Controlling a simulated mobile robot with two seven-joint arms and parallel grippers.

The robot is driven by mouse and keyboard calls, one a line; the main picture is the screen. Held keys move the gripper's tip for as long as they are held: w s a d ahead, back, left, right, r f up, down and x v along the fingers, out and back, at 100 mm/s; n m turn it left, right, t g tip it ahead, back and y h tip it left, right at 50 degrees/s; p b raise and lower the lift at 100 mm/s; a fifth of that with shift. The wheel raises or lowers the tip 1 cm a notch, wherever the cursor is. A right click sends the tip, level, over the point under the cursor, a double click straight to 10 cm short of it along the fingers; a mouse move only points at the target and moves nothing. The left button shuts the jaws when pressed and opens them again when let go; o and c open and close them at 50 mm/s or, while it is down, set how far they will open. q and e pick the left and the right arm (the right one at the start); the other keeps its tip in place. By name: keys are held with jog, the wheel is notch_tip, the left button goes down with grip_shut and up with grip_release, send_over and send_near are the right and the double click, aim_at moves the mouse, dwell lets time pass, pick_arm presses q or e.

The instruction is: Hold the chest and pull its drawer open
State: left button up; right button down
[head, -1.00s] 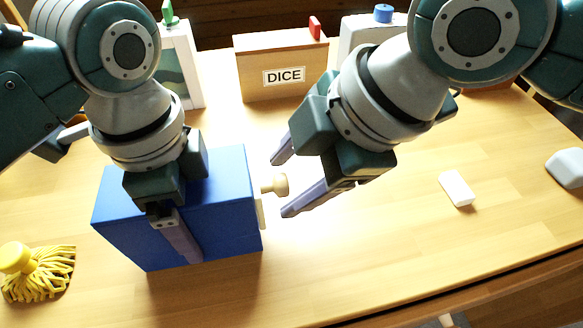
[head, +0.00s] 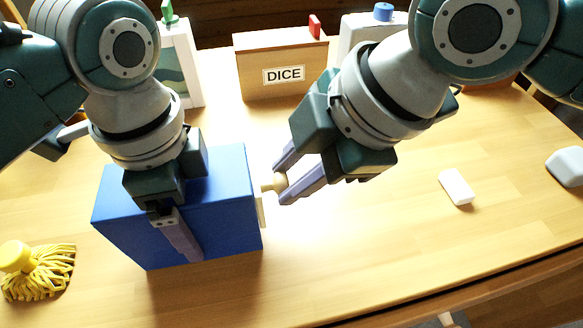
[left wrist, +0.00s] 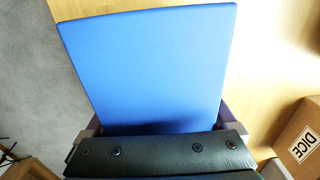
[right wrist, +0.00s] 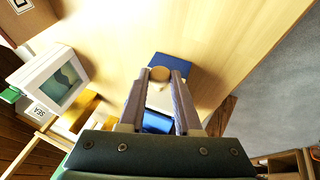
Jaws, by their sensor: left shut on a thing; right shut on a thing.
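The blue chest (head: 228,190) stands on the table at the left in the head view. Its top fills the middle of the left wrist view (left wrist: 150,60). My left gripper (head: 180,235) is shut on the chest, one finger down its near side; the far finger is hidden. The drawer front (head: 260,210) is a thin pale edge on the chest's right side, with a round wooden knob (head: 275,183) sticking out. My right gripper (head: 283,184) is shut on the knob, which shows between its fingertips in the right wrist view (right wrist: 160,74). The drawer looks closed or nearly so.
A yellow mop head (head: 38,270) lies left of the chest. A DICE box (head: 283,75) and white boxes with green and blue tops stand at the back. A white block (head: 456,187) lies at the right.

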dwell(0.8)
jog(key=w+d, duration=0.1)
jog(key=d, duration=0.8)
jog(key=shift+w+d, duration=0.25)
jog(key=shift+d, duration=0.15)
jog(key=c, duration=0.6)
grip_release()
jog(key=shift+r, duration=0.1)
jog(key=v, duration=1.2)
